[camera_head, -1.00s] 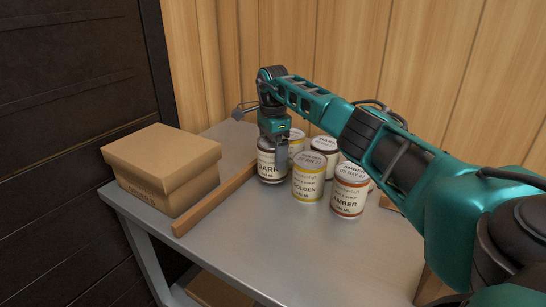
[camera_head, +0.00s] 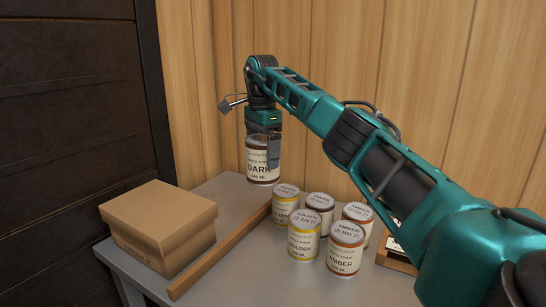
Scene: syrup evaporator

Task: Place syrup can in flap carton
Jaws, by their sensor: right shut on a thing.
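My right gripper (camera_head: 266,145) is shut on a syrup can labelled DARK (camera_head: 261,163) and holds it upright, raised above the table near the back wall. The flap carton (camera_head: 160,228), a brown cardboard box, stands at the left of the table; its top looks closed from here. The held can is to the right of the carton and behind it, apart from it. Several other syrup cans stand together on the table, among them a GOLDEN can (camera_head: 304,238) and an AMBER can (camera_head: 344,252) in front. My left gripper is not in view.
A wooden strip (camera_head: 222,250) lies along the grey table (camera_head: 262,275) between the carton and the cans. A wooden tray (camera_head: 393,255) is partly hidden by my right arm at the right. A wood-panelled wall closes off the back.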

